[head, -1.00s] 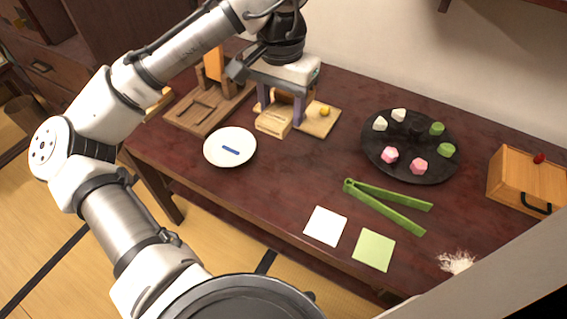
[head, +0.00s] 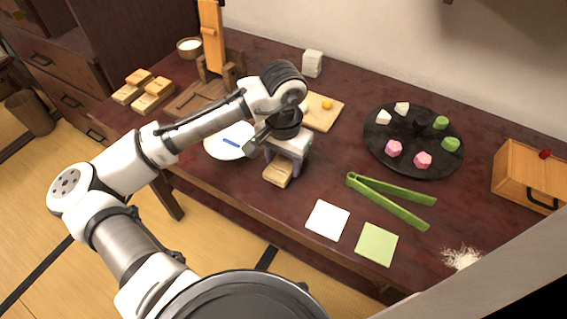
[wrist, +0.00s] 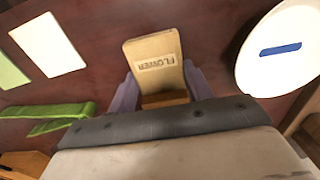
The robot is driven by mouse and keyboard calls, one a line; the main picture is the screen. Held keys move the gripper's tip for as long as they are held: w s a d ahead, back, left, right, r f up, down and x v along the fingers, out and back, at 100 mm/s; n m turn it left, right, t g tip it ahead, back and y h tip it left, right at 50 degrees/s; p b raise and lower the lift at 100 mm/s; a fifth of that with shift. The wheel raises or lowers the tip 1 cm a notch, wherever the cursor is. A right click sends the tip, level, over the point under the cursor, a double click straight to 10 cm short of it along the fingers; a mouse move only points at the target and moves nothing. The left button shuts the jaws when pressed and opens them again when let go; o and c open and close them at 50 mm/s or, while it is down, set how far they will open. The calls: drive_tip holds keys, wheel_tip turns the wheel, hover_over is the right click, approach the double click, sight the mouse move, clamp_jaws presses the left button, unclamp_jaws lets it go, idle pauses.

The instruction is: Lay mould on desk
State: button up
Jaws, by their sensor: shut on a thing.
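My gripper (head: 284,160) is shut on a pale wooden mould (head: 277,174) with its fingers on either side of it. In the wrist view the mould (wrist: 154,50) carries the word FLOWER, and my gripper (wrist: 160,88) grips its near end. The mould is over the front part of the dark red-brown desk (head: 325,168), between the white plate (head: 218,151) and the white square (head: 327,220). I cannot tell whether it touches the desk top.
Green tongs (head: 390,190) and a green square (head: 377,244) lie to the right. A round black tray (head: 413,168) holds several coloured pieces. A small board (head: 322,114) with a yellow piece lies behind my gripper. A wooden box (head: 525,172) stands far right.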

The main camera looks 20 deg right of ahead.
sight(284, 164)
drive_tip(key=shift+f, duration=0.7)
drive_tip(key=shift+f, duration=0.1)
drive_tip(key=o, duration=1)
drive_tip(key=shift+f, duration=0.1)
wheel_tip(284, 164, up, 12)
drive_tip(key=shift+r+p, duration=0.25)
drive_tip(key=shift+p, duration=0.1)
